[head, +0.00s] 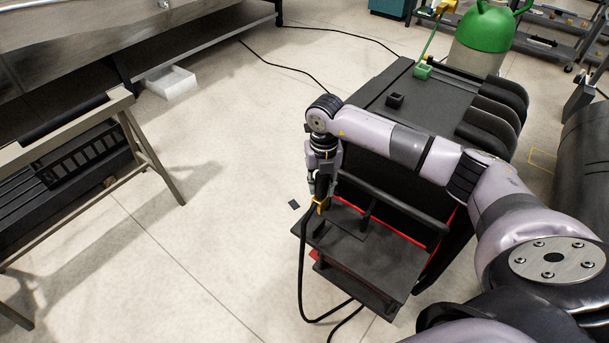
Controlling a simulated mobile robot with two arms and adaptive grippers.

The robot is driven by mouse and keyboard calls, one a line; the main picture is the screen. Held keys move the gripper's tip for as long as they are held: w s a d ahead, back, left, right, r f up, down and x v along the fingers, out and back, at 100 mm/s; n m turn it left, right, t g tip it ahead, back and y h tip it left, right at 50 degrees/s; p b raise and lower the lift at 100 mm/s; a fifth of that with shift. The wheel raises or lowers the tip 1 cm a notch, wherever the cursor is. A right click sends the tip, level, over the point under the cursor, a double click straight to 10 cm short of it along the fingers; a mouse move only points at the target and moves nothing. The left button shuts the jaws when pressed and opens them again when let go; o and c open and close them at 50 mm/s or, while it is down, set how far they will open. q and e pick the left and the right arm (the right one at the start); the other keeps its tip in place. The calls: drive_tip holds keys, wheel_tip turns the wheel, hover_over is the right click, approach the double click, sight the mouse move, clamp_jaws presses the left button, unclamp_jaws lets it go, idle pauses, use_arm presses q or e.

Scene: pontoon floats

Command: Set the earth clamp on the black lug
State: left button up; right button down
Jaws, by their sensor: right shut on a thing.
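My right gripper (319,190) points down over the left end of the cart's front shelf. It is shut on a small yellow-and-dark piece (322,205), which looks like the earth clamp, with a black cable hanging from it. The piece is low, close to the shelf; I cannot tell whether it touches anything there. A small black block (395,100), which looks like the black lug, stands on the cart's dark top, apart from the gripper and beyond my forearm. A green block (423,71) stands farther back on the same top. My left gripper is not in view.
The dark cart's front shelf (372,255) carries short uprights. The black cable (301,285) loops down to the floor. A green-topped cylinder (484,35) stands behind the cart. A metal-legged stand (150,155) is at left, a white box (171,83) farther back. Open floor lies between.

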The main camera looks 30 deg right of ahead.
sight(320, 201)
drive_tip(key=shift+w+d, duration=0.1)
idle(0.3)
drive_tip(key=shift+f+b, duration=0.4)
drive_tip(key=shift+b, duration=0.05)
wheel_tip(320, 201, down, 7)
drive_tip(key=b, duration=0.5)
drive_tip(key=shift+r, duration=0.1)
drive_tip(key=shift+f+b, duration=0.4)
drive_tip(key=shift+b, duration=0.1)
drive_tip(key=shift+f+b, duration=0.3)
drive_tip(key=shift+f, duration=0.35)
drive_tip(key=shift+f+b, duration=1.1)
drive_tip(key=shift+b, duration=0.05)
